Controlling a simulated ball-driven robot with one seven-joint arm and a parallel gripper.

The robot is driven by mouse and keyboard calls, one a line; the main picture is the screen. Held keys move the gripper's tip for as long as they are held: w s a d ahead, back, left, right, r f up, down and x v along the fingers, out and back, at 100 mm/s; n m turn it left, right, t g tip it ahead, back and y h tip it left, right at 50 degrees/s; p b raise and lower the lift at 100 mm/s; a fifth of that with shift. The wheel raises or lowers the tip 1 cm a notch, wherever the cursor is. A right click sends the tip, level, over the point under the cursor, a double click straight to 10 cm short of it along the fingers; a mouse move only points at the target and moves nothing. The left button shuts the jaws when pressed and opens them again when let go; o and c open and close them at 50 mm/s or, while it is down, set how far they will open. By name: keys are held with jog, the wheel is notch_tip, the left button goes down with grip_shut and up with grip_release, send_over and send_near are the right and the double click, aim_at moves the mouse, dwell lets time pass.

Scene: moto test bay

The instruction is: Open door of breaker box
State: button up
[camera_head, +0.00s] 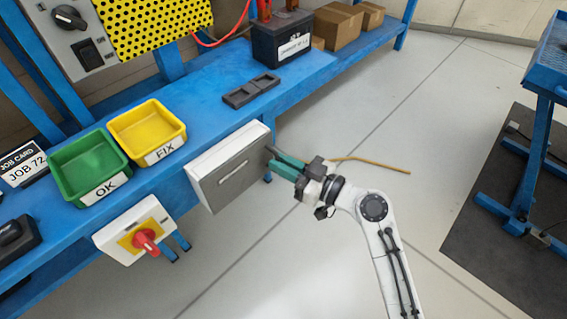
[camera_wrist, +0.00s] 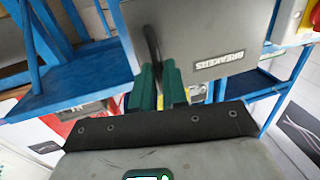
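The breaker box (camera_head: 213,150) is a white box mounted at the front edge of the blue bench. Its grey door (camera_head: 238,186) faces outward and looks closed or nearly so. The door carries a BREAKERS label, readable in the wrist view (camera_wrist: 219,60). My gripper (camera_head: 272,156) is at the door's right edge, with its green fingers pointing at it. In the wrist view my gripper (camera_wrist: 159,72) has its fingers close together, with the dark door handle (camera_wrist: 151,42) running between them. The fingertips partly hide the handle.
A switch box with a red knob (camera_head: 145,240) hangs left of the breaker box. Green (camera_head: 80,160) and yellow (camera_head: 150,130) bins and a black battery (camera_head: 283,42) stand on the bench (camera_head: 205,92). A blue stand (camera_head: 530,150) is at right.

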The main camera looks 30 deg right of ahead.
grip_shut()
dwell(0.9)
jog(key=shift+s, duration=0.1)
jog(key=s+a+m+t+h+p, duration=0.1)
jog(key=s+a+m+h+p, duration=0.4)
jog(key=s+h+p, duration=0.25)
jog(key=s+a+m+h+p, duration=0.4)
jog(key=s+a+h+p, duration=0.1)
jog(key=s+h+p, duration=0.25)
jog(key=s+a+m+g+h+b, duration=0.1)
jog(key=s+a+m+h+b, duration=0.1)
jog(key=a, duration=0.8)
jog(key=shift+s+a+m+h+b, duration=0.2)
jog(key=shift+a+m+h+b, duration=0.2)
jog(key=shift+m+h, duration=0.1)
dwell(0.8)
